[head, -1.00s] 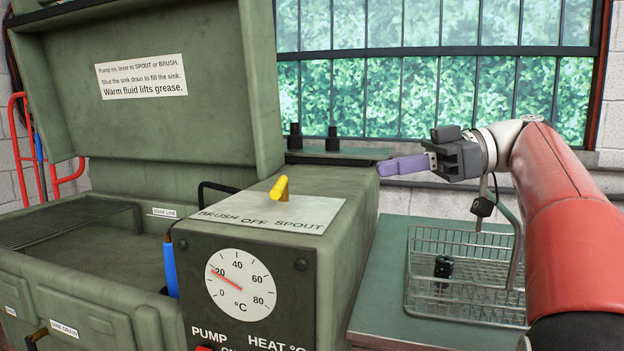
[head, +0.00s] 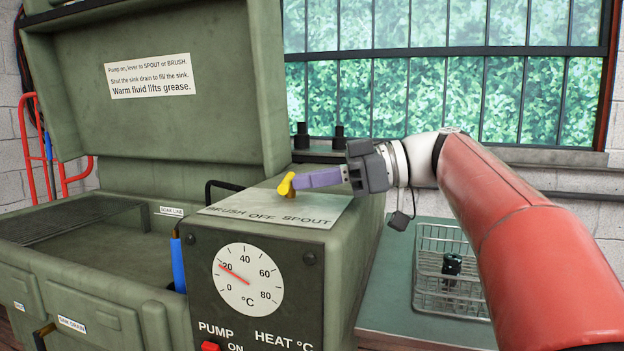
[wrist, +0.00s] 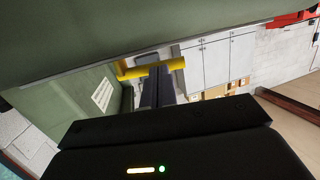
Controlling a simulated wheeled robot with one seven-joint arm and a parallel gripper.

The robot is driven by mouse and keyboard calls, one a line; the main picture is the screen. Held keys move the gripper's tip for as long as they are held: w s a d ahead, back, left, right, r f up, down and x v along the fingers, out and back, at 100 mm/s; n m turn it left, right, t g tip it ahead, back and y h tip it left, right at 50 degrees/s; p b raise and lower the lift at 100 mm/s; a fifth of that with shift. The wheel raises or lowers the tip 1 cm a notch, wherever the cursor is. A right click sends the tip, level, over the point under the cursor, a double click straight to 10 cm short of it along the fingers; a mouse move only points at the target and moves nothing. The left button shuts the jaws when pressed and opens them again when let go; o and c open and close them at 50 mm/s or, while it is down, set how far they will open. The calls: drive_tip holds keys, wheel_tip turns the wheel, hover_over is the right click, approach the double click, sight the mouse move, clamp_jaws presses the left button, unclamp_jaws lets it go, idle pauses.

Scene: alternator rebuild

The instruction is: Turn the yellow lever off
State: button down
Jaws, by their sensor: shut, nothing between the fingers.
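The yellow lever (head: 286,185) stands on the plate marked BRUSH, OFF and SPOUT (head: 320,212), on top of the green washer housing. I cannot tell for sure which word it points at. My gripper (head: 299,181) has its purple fingers shut and empty, with their tips at the lever's right side. In the head view the tips overlap the lever's edge; whether they touch is unclear. In the wrist view the lever (wrist: 150,70) is a yellow bar across the tips of my fingers (wrist: 151,84).
The raised green lid (head: 150,125) stands behind the sink basin at the left. A black bent handle (head: 218,186) rises left of the plate. A wire basket (head: 450,300) holding a dark part sits on the bench at right. A dial (head: 248,280) faces front.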

drive_tip(key=shift+f, duration=0.1)
drive_tip(key=shift+s+a+f+m+t+b, duration=0.25)
drive_tip(key=shift+m+t+b, duration=0.35)
drive_tip(key=shift+b, duration=0.65)
drive_tip(key=shift+a+t+b, duration=0.2)
drive_tip(key=shift+t+b, duration=0.1)
drive_tip(key=shift+b, duration=0.1)
drive_tip(key=shift+a+r, duration=0.25)
drive_tip(key=shift+a, duration=0.1)
drive_tip(key=shift+s+r, duration=0.1)
